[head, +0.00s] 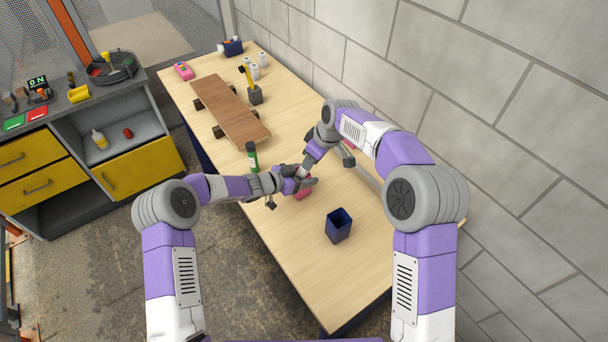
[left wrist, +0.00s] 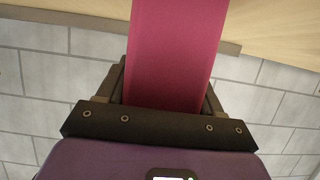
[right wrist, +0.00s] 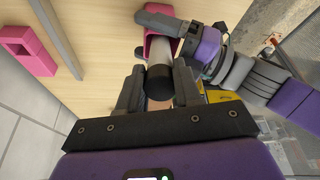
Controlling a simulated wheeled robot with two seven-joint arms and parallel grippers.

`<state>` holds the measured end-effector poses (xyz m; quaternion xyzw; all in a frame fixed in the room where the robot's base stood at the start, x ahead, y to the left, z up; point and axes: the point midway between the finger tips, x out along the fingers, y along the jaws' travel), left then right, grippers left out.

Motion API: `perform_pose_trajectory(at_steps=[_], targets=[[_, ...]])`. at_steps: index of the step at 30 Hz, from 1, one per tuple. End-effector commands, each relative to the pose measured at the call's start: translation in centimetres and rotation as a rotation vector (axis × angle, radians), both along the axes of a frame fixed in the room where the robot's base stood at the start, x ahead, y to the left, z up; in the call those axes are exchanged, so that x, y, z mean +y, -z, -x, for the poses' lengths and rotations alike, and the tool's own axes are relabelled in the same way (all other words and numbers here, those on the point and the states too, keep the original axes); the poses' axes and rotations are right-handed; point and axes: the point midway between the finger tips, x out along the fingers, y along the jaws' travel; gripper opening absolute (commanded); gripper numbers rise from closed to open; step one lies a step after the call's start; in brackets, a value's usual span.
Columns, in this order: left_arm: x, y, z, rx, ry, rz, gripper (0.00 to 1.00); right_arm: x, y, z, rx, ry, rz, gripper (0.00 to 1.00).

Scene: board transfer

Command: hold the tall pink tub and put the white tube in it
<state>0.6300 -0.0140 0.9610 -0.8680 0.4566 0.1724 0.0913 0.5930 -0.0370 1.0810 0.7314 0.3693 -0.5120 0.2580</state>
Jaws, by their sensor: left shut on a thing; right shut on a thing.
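The tall pink tub (head: 303,194) is held in my left gripper (head: 307,184). In the left wrist view the pink tub (left wrist: 175,55) fills the space between the two fingers. My right gripper (right wrist: 158,85) is shut on the white tube (right wrist: 160,72), just above the tub. In the right wrist view the tube's far end overlaps the mouth of the pink tub (right wrist: 153,43). I cannot tell how far inside it is. In the head view the grippers hide much of the tub and tube.
A dark blue square tub (head: 339,226) stands on the table in front. A green bottle (head: 252,156) stands to the left of my grippers. Another pink container (right wrist: 27,48) and a grey bar (right wrist: 58,38) lie near the wall. A wooden board (head: 228,110) lies farther back.

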Motion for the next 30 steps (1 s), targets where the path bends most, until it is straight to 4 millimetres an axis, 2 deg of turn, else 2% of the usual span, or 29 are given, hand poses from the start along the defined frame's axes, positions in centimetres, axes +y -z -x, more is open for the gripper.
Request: perform_pose_trajectory(at_steps=[4,5,10,20,25,30], targets=[[0.0,0.0,0.0,0.0,0.0,0.0,0.36,0.0,0.0,0.0,-0.001,0.0,0.0,0.0],[0.0,0.0,0.0,0.0,0.0,0.0,0.36,0.0,0.0,0.0,-0.001,0.0,0.0,0.37],[0.0,0.0,0.0,0.0,0.0,0.0,0.36,0.0,-0.1,0.0,-0.001,0.0,0.0,0.63],[0.0,0.0,0.0,0.0,0.0,0.0,0.36,-0.1,-0.3,0.0,-0.001,0.0,0.0,0.64],[0.0,0.0,0.0,0.0,0.0,0.0,0.36,-0.7,-2.3,0.4,-0.005,0.001,-0.002,0.64],[0.0,0.0,0.0,0.0,0.0,0.0,0.36,-1.7,-5.8,1.1,-0.007,0.002,-0.001,0.64]])
